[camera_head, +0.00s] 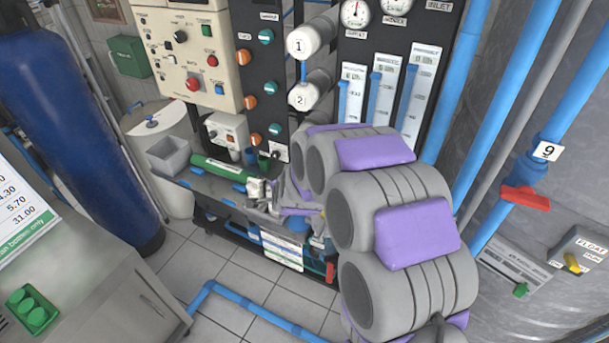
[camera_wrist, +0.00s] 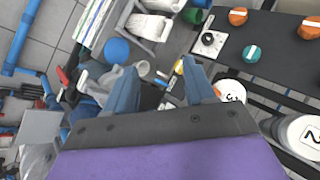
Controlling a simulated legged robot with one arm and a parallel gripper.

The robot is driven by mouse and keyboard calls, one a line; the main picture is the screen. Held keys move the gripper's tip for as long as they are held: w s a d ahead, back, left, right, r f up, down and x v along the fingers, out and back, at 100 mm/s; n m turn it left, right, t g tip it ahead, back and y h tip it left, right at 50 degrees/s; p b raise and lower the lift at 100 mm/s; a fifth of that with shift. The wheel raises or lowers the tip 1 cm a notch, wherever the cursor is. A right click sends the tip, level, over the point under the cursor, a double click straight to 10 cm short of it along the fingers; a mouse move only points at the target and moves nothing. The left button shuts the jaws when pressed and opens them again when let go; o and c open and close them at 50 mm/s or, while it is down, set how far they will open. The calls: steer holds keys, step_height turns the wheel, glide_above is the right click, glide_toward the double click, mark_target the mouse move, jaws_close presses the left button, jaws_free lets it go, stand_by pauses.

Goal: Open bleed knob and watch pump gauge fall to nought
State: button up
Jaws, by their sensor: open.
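My gripper (camera_wrist: 158,72) is open in the wrist view, its two blue-grey fingers apart over the cluttered shelf, with nothing clearly held. In the head view my arm largely hides it. A small white plate with a black knob (camera_wrist: 208,40) is on the dark panel, right of the fingertips; it also shows in the head view (camera_head: 277,151). I cannot tell which knob is the bleed knob. Two round white gauges, a left one (camera_head: 355,13) and a right one (camera_head: 395,5), are at the top of the rack. Their labels and readings are too small to read surely.
Orange and teal knobs (camera_head: 249,102) line the dark panel beside white cylinders 1 (camera_head: 302,42) and 2 (camera_head: 303,97). A green cylinder (camera_head: 216,169) and grey bin (camera_head: 171,155) sit on the shelf. Blue pipes (camera_head: 481,130) stand at right.

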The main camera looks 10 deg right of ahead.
steer(key=w+a+f+m+t+h, duration=0.35)
steer(key=w+f+m, duration=0.35)
steer(key=w+f, duration=0.3)
steer(key=s+d+f+m+t+h+b, duration=0.2)
steer(key=s+d+f+m+t+h, duration=0.2)
steer(key=d+f+m+t, duration=0.3)
steer(key=shift+n, duration=0.4)
steer(key=b+x, duration=0.1)
steer(key=x, duration=0.4)
steer(key=b+x, duration=0.1)
steer(key=x, duration=0.5)
steer(key=b+x, duration=0.1)
steer(key=x, duration=0.5)
steer(key=shift+d+f, duration=0.15)
steer(key=shift+d, duration=0.3)
steer(key=shift+w+a, duration=0.1)
steer(key=shift+a, duration=0.75)
steer(key=shift+c, duration=0.6)
steer(key=shift+d, duration=0.5)
steer(key=c, duration=0.4)
steer(key=shift+c, duration=1.3)
